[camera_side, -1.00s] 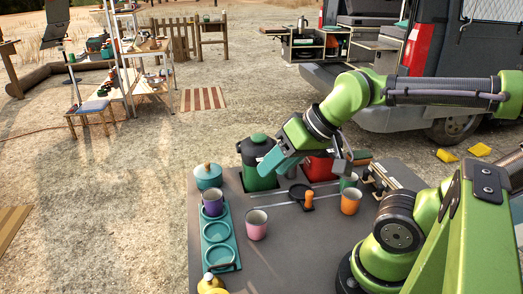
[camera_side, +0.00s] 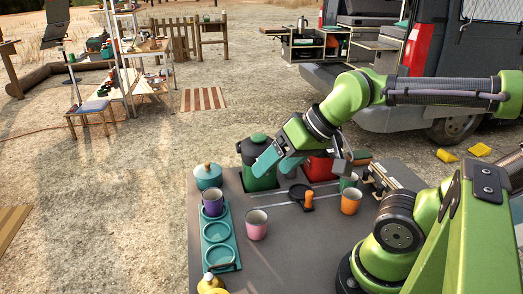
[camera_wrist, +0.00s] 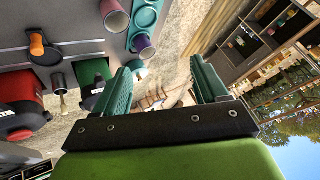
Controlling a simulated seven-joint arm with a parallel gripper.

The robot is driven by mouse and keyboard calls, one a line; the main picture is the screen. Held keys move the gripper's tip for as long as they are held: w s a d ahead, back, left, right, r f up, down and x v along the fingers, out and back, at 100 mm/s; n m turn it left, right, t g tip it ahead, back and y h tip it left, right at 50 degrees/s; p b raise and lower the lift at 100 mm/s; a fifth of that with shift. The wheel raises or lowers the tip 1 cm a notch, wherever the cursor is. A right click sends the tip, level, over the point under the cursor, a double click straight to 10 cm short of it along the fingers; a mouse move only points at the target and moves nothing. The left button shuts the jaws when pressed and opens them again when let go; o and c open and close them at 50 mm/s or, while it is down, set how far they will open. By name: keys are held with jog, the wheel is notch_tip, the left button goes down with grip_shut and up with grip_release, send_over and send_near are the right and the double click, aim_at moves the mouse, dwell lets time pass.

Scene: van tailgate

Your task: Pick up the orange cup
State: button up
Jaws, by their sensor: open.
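The orange cup (camera_side: 350,202) stands upright on the grey table at its right part in the side view, just in front of a green cup (camera_side: 348,181). I cannot make out the orange cup in the wrist view. My gripper (camera_side: 280,161) is raised above the back of the table, to the left of the orange cup and near the green canister. Its teal fingers are wide apart in the wrist view (camera_wrist: 164,86), with nothing between them.
A pink cup (camera_side: 256,225) stands mid-table. A purple cup (camera_side: 213,202) sits on the teal tray (camera_side: 217,258) at left. A green canister (camera_side: 262,180), red container (camera_side: 319,169) and teal pot (camera_side: 208,176) stand at the back. An orange-handled item (camera_side: 308,200) lies beside the orange cup.

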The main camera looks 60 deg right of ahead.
jog(key=shift+d, duration=0.1)
jog(key=n+g+h, duration=0.2)
jog(key=n+g, duration=0.4)
jog(key=g, duration=0.3)
send_over(350, 202)
jog(key=w+d, duration=0.1)
jog(key=d, duration=0.1)
notch_tip(350, 202, down, 17)
jog(key=shift+s+d+f, duration=0.1)
jog(key=shift+d+f, duration=0.05)
jog(key=shift+f, duration=0.8)
jog(key=shift+s+d+f, duration=0.1)
jog(key=shift+s+f, duration=0.05)
jog(key=shift+f, duration=0.85)
jog(key=shift+s+d+f, duration=0.1)
jog(key=shift+d+f, duration=0.05)
jog(key=shift+f, duration=0.8)
jog(key=shift+c, duration=0.2)
jog(key=c, duration=0.7)
